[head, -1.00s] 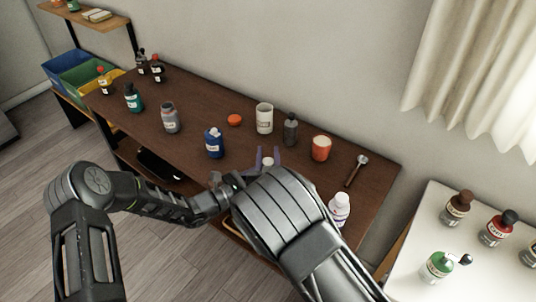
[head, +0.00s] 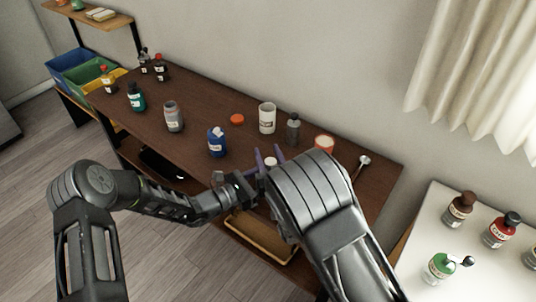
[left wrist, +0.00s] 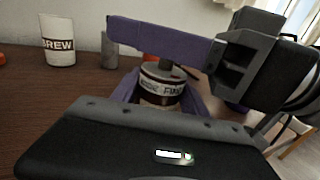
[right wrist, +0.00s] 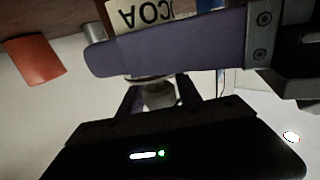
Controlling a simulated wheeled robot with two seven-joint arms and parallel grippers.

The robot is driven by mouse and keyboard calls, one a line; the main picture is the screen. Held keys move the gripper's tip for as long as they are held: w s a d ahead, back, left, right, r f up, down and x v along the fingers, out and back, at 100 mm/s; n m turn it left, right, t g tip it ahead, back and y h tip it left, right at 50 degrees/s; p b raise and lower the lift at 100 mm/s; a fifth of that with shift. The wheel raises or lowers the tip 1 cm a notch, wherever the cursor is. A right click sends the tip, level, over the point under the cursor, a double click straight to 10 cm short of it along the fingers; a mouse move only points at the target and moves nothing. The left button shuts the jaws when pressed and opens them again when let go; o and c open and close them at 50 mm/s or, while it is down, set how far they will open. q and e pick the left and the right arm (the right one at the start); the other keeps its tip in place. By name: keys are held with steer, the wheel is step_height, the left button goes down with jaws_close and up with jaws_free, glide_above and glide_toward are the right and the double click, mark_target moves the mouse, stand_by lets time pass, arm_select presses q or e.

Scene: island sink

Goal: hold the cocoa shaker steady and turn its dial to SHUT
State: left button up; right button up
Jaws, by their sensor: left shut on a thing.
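The cocoa shaker (left wrist: 160,88) stands between my left gripper's purple fingers in the left wrist view, with a lettered dark and white band around its upper part. In the right wrist view its COCOA label (right wrist: 140,14) shows upside down, crossed by a purple finger. My left gripper (left wrist: 165,98) is shut on the shaker. The shaker's pale round dial (right wrist: 158,95) sits between my right gripper's fingers (right wrist: 160,88). That gripper looks open around it. In the head view the pale top (head: 271,163) shows between purple fingers. The dial's setting cannot be read.
Close behind stand a white BREW mug (head: 267,118), a dark grey bottle (head: 292,129) and an orange-red cup (head: 324,143). A blue bottle (head: 217,142) is to the left. A spoon (head: 362,164) lies at right. A white side table (head: 425,215) holds several bottles.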

steer(key=shift+o, duration=1.2)
steer(key=v, duration=1.2)
arm_select(q)
steer(key=o, duration=1.5)
steer(key=shift+o, duration=0.2)
